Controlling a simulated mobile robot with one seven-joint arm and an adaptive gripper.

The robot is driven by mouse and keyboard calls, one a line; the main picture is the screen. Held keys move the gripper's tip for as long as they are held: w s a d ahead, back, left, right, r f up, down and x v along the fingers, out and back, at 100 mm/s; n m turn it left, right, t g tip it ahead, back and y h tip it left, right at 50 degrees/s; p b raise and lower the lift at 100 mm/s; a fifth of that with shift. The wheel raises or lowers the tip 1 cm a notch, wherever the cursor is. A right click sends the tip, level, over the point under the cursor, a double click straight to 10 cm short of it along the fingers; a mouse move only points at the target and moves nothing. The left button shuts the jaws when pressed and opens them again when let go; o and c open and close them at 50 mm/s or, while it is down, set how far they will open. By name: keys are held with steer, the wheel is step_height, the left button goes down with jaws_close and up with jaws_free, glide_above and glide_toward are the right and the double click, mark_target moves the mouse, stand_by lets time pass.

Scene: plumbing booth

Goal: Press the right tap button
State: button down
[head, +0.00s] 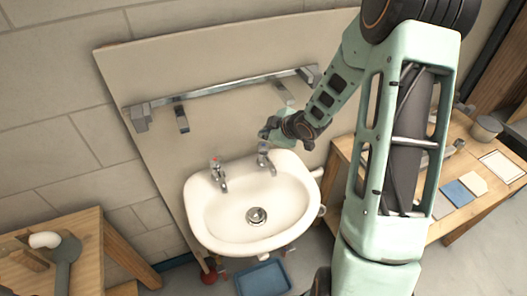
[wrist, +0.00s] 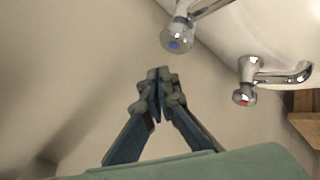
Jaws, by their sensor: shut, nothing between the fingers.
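The white sink (head: 201,219) is fixed to the board, with two chrome taps at its back edge. The right tap (head: 264,160) is the blue-marked tap (wrist: 177,38) in the wrist view. The left tap (head: 218,173) has a red mark and also shows in the wrist view (wrist: 244,95). My gripper (head: 265,133) is just above the right tap in the head view. In the wrist view my gripper (wrist: 160,76) is shut and empty, its tips close to the blue button in the picture but with a visible gap. The exact depth between them is hard to tell.
A metal rail (head: 230,87) runs across the board above the sink. A wooden table (head: 463,146) with tiles and a pot (head: 486,128) stands right. Another wooden table (head: 88,255) stands left. A blue tray (head: 262,279) lies below the sink.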

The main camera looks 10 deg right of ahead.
mark_target(261, 143)
steer(key=shift+f+b, duration=0.45)
steer(key=shift+f, duration=0.5)
steer(key=shift+f, duration=0.1)
stand_by(0.6)
steer(key=shift+f+b, duration=0.3)
steer(key=shift+b, duration=0.1)
steer(key=shift+f+b, duration=0.65)
steer(key=shift+f, duration=0.1)
stand_by(0.6)
steer(key=shift+r, duration=0.15)
steer(key=shift+r+p, duration=1)
steer(key=shift+p, duration=0.05)
steer(key=shift+r, duration=0.1)
step_height(261, 143, up, 5)
steer(key=p, duration=0.4)
steer(key=shift+p, duration=0.35)
